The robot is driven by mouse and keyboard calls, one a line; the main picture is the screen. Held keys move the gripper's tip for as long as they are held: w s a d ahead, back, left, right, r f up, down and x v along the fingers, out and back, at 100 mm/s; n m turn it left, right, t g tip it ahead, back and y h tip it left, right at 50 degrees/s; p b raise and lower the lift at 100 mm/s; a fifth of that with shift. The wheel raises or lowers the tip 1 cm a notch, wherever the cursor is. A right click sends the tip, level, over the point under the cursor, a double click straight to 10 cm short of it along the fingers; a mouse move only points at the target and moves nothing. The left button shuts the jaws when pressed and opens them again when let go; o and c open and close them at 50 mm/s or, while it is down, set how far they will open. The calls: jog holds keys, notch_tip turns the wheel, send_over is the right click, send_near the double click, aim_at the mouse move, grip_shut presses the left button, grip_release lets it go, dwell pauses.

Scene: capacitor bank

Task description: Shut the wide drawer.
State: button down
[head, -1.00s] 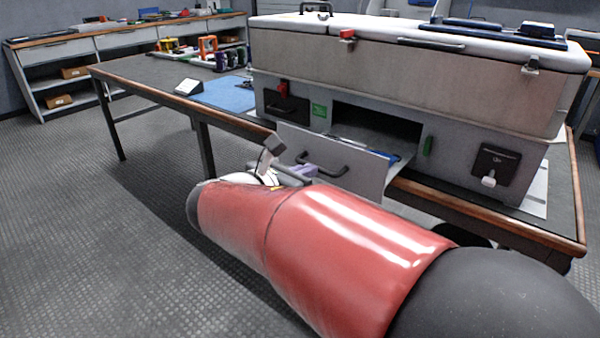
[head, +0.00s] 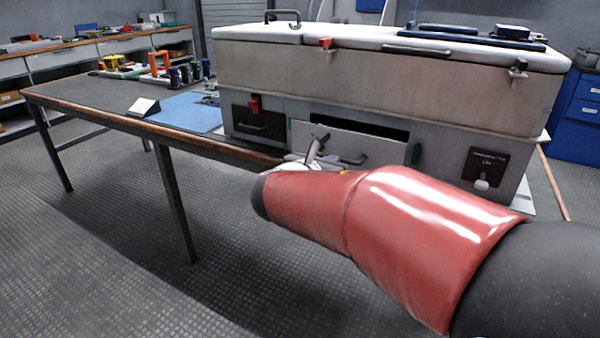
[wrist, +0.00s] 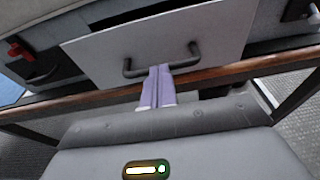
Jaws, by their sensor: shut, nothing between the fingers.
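The wide drawer (head: 320,140) is in the lower front of the grey cabinet (head: 380,75). It stands partly out, with a dark gap above its front panel. In the wrist view its grey front (wrist: 200,38) and dark bar handle (wrist: 162,62) fill the upper middle. My gripper (wrist: 159,70) is shut and empty, its pale purple fingers together. The fingertips are at the drawer front, just below the handle bar; I cannot tell whether they touch it. In the head view my red arm hides the gripper's lower part and some of the drawer.
A smaller drawer (head: 258,122) with a red latch (head: 253,104) is left of the wide one. A black switch panel (head: 487,167) is at the right. The wood-edged table (head: 100,116) holds a blue mat (head: 190,110) and a small white sign (head: 144,107). Open floor lies in front.

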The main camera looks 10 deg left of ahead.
aim_at(344, 148)
jog(key=x, duration=0.2)
jog(key=r+x, duration=0.1)
jog(key=x, duration=0.4)
jog(key=shift+w+d+r, duration=0.25)
jog(key=shift+w+d, duration=0.1)
jog(key=shift+w, duration=0.15)
jog(key=shift+w+r, duration=0.1)
jog(key=shift+r, duration=0.05)
jog(key=shift+d+r, duration=0.1)
jog(key=shift+r, duration=0.05)
jog(key=shift+p, duration=0.35)
